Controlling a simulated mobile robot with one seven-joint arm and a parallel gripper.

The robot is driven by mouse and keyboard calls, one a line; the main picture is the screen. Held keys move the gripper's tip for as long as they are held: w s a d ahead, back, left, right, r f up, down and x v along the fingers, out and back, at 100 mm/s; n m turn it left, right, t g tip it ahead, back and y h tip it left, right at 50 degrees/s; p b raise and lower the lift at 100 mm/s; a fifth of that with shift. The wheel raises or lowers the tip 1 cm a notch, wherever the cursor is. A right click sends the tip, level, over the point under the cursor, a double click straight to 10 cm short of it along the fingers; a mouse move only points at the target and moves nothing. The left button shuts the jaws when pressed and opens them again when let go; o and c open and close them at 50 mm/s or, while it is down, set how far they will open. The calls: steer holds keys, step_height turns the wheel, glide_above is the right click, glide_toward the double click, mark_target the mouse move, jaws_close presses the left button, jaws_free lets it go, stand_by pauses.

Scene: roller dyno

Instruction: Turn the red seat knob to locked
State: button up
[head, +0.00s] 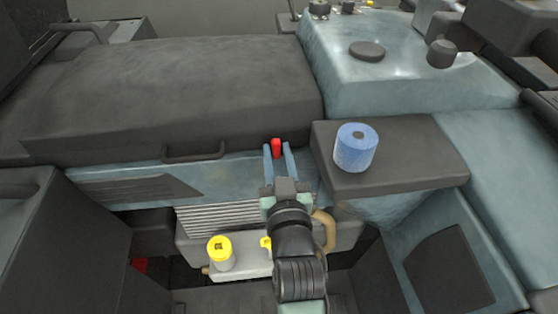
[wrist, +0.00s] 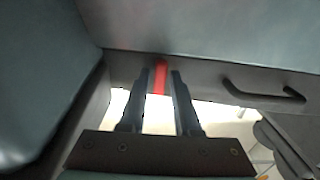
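The red seat knob (head: 276,147) sits low on the front edge of the dark seat, right of the seat's bar handle. In the wrist view the knob (wrist: 160,77) is upright, at the far end of the gap between my fingers. My gripper (head: 278,150) has its two fingers apart, one on each side of the knob. In the wrist view the gripper (wrist: 161,80) shows narrow gaps beside the knob, so it looks open and not clamped. Whether a finger touches the knob is hard to tell. No lock marking is readable.
The dark seat (head: 170,95) fills the back left, with a bar handle (head: 194,153) at its front. A dark armrest box (head: 410,165) carrying a blue roll (head: 356,148) stands close right of my gripper. A reservoir with a yellow cap (head: 219,247) lies below.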

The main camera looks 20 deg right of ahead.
steer(key=v, duration=1.3)
steer(key=shift+p, duration=0.4)
steer(key=w+a+r+n+t+y, duration=0.1)
steer(key=w+a+r+t, duration=0.1)
steer(key=r, duration=0.7)
steer(key=w+a+r+t, duration=0.2)
steer(key=w+a+r, duration=0.1)
steer(key=r, duration=0.5)
steer(key=w+a+r+n+t+y, duration=0.1)
steer(key=w+a+r+t, duration=0.1)
steer(key=r, duration=0.7)
steer(key=s+a+r+n+t+y+p, duration=0.1)
steer(key=s+a+r+t+y, duration=0.2)
steer(key=r, duration=0.8)
steer(key=s+a+r+t+p, duration=0.1)
steer(key=s+a+r, duration=0.25)
steer(key=r, duration=0.65)
step_height(320, 180, up, 17)
steer(key=p, duration=1.7)
steer(key=shift+d+r, duration=0.2)
steer(key=shift+d, duration=0.05)
steer(key=shift+s, duration=0.1)
